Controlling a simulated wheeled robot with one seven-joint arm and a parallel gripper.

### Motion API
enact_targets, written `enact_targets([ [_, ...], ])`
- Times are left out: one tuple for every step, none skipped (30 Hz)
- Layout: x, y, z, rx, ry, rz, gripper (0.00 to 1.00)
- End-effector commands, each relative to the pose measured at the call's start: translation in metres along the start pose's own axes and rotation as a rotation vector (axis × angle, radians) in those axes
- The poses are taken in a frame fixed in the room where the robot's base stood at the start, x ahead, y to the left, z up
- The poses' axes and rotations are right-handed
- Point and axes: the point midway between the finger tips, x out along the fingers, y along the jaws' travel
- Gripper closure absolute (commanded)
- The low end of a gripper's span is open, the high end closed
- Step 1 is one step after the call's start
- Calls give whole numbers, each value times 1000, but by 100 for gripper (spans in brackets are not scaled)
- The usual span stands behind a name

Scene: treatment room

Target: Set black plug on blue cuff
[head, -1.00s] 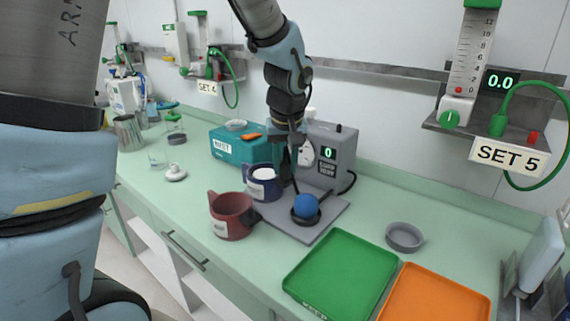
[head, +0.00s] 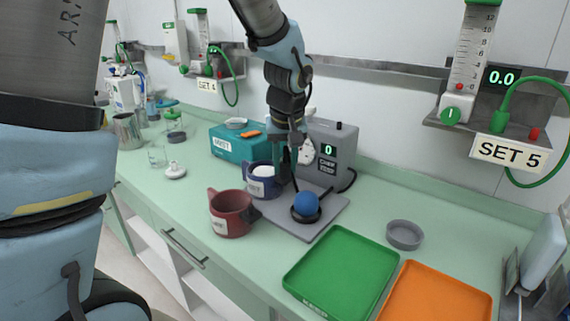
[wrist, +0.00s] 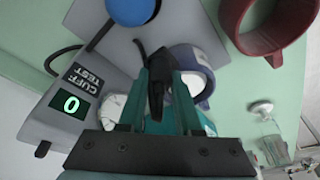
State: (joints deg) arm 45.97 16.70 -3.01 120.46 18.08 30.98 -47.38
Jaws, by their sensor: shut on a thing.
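My gripper (wrist: 160,88) is shut on a black plug (wrist: 156,95) with a thin black cable. In the head view my gripper (head: 284,168) points down just right of the blue cuff (head: 252,185), with the plug largely hidden by the fingers. The blue cuff is a dark blue ring with a white inside and a pale label. It also shows in the wrist view (wrist: 203,92), partly behind a finger. I cannot tell whether the plug touches it. A red cuff (head: 231,222) stands in front of it.
A grey cuff tester (head: 334,150) with a gauge and grey base plate is close by the gripper. A teal box (head: 226,148) stands behind. A green tray (head: 340,270), orange tray (head: 435,295) and grey dish (head: 404,235) lie right.

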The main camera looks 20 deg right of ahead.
Motion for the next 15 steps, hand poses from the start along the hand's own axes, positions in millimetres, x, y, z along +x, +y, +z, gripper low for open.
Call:
enact_targets([
  [0,0,0,0,0,0,100],
  [0,0,0,0,0,0,100],
  [0,0,0,0,0,0,100],
  [0,0,0,0,0,0,100],
  [0,0,0,0,1,0,64],
  [0,0,0,0,1,0,59],
  [0,0,0,0,1,0,56],
  [0,0,0,0,1,0,52],
  [0,0,0,0,1,0,48],
  [0,0,0,0,1,0,45],
  [0,0,0,0,1,0,41],
  [0,0,0,0,1,0,37],
  [0,0,0,0,1,0,33],
  [0,0,0,0,1,0,32],
  [0,0,0,0,1,0,32],
])
